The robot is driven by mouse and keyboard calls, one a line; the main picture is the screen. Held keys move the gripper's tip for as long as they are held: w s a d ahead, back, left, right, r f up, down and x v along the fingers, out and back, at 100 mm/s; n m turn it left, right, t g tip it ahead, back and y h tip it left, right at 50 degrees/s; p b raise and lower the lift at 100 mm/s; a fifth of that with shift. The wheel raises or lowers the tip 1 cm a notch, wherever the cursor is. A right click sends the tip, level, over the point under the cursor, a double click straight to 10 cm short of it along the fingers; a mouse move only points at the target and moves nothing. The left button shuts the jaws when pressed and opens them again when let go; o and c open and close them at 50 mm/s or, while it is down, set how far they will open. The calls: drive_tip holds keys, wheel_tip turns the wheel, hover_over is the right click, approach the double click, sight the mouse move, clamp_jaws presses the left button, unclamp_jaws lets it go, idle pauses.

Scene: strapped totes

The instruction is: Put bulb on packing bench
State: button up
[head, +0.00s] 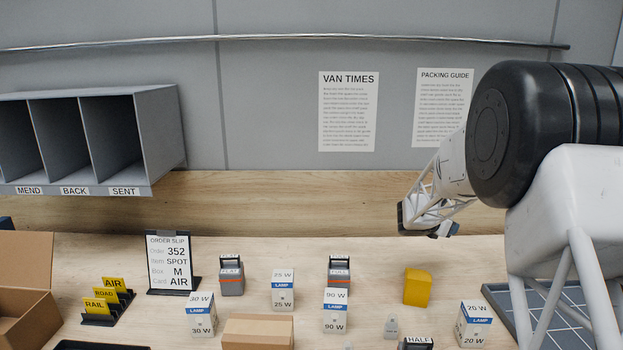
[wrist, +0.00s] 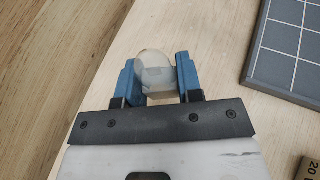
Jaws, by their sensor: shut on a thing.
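My gripper (wrist: 156,72) is shut on the bulb (wrist: 153,66), a clear rounded glass shape between its two blue fingers in the wrist view. In the head view my gripper (head: 440,230) is at the right, over the back part of the packing bench (head: 375,255), and the bulb cannot be made out there. The pale wooden bench top (wrist: 205,40) lies beneath the bulb in the wrist view. I cannot tell how high the bulb is above it.
A gridded dark mat (wrist: 285,50) lies to the right. Lamp boxes (head: 282,290), a yellow block (head: 417,287), an order slip stand (head: 169,262) and a cardboard box (head: 258,333) stand toward the front. Grey pigeonholes (head: 165,140) are at back left. The bench's back middle is clear.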

drive_tip(key=a+r+n+t+y, duration=0.1)
drive_tip(key=a+n+t+y, duration=0.2)
drive_tip(key=a, duration=0.9)
drive_tip(key=a+r+n+t+y, duration=0.2)
drive_tip(key=a+n+t+y, duration=0.2)
drive_tip(key=a+n+y, duration=0.5)
drive_tip(key=a, duration=0.4)
drive_tip(key=shift+a+r+n+t, duration=0.15)
drive_tip(key=shift+n+t, duration=0.15)
drive_tip(key=s+d+f+n+y, duration=0.1)
drive_tip(key=s+d+f, duration=0.1)
drive_tip(key=s, duration=0.6)
drive_tip(key=s+d+f+n+y, duration=0.2)
drive_tip(key=s+d, duration=0.2)
drive_tip(key=s, duration=0.5)
drive_tip(key=s+d+f+n+g+y, duration=0.1)
drive_tip(key=s+d, duration=0.3)
drive_tip(key=s, duration=0.5)
drive_tip(key=shift+s+f+y, duration=0.15)
drive_tip(key=shift+f+y, duration=0.35)
drive_tip(key=shift+f, duration=0.35)
drive_tip(key=shift+f, duration=2.95)
